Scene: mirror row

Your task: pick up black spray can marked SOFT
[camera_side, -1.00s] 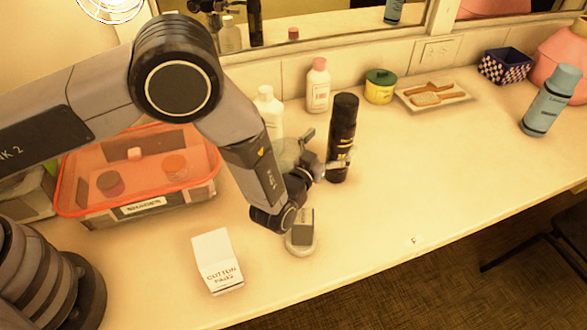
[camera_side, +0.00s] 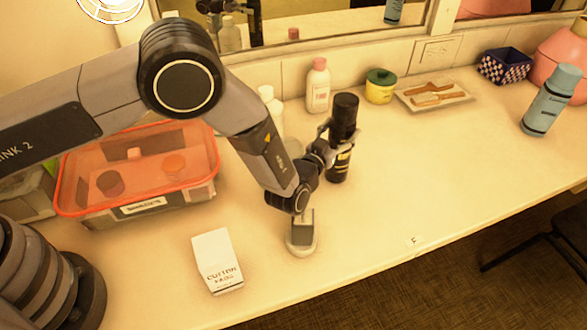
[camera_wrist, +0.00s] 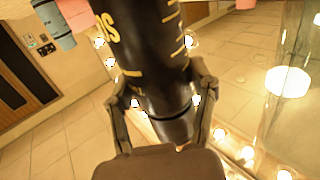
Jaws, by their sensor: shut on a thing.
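The black spray can (camera_side: 343,110) stands upright on the counter, right of the middle of the side view. My gripper (camera_side: 337,140) is shut on it at about mid-height, coming from the left. In the wrist view the can (camera_wrist: 150,45) fills the middle, between the two fingers of my gripper (camera_wrist: 160,98). Part of its yellow lettering and several yellow marks show there; the full word cannot be read. The fingers hide part of the can in the side view.
A white bottle (camera_side: 318,86) and a yellow jar (camera_side: 380,87) stand behind, beside a tray with brushes (camera_side: 433,102). A cotton box (camera_side: 218,264) and a small grey-topped object (camera_side: 301,240) are in front. An orange-lidded bin (camera_side: 140,207) is left. The counter to the right is mostly clear.

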